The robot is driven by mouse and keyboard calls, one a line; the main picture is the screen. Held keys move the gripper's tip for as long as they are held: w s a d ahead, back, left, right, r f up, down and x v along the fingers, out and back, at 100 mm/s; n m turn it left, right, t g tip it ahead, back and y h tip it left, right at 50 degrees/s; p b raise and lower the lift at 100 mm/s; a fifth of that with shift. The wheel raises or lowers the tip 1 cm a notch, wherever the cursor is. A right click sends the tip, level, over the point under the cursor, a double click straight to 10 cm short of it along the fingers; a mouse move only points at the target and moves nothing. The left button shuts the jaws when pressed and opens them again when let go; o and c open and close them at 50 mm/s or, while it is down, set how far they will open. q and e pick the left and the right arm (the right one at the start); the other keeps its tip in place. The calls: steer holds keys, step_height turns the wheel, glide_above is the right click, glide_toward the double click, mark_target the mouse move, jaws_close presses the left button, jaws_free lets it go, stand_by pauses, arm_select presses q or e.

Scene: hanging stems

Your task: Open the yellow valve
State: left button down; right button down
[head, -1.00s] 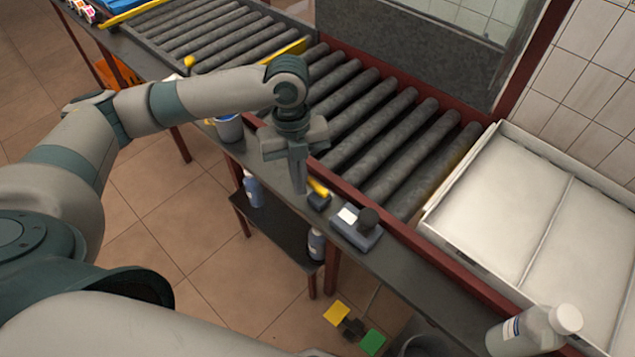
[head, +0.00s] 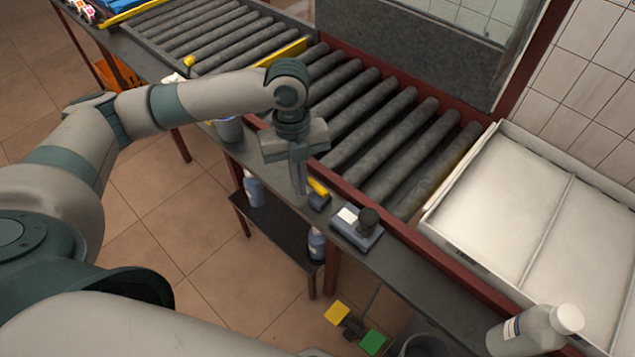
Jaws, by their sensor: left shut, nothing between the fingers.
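A small yellow lever (head: 318,186) on a dark block (head: 320,202) sits on the narrow dark ledge along the front of the roller conveyor. It is the yellow valve as far as I can tell. My left gripper (head: 299,188) points down just left of the lever, its fingers shut and empty. Its fingertips look close to the lever; I cannot tell whether they touch. My right gripper is not in view.
A grey device with a black knob (head: 367,218) stands on the ledge, right of the lever. The roller conveyor (head: 390,140) lies behind. A white tray (head: 432,222) and a bottle (head: 535,330) are at the right. Yellow and green pedals (head: 350,327) are on the floor.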

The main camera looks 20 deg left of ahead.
arm_select(q)
steer(key=shift+f, duration=0.7)
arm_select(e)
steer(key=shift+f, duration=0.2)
arm_select(q)
steer(key=shift+w+d, duration=0.1)
steer(key=shift+w, duration=0.15)
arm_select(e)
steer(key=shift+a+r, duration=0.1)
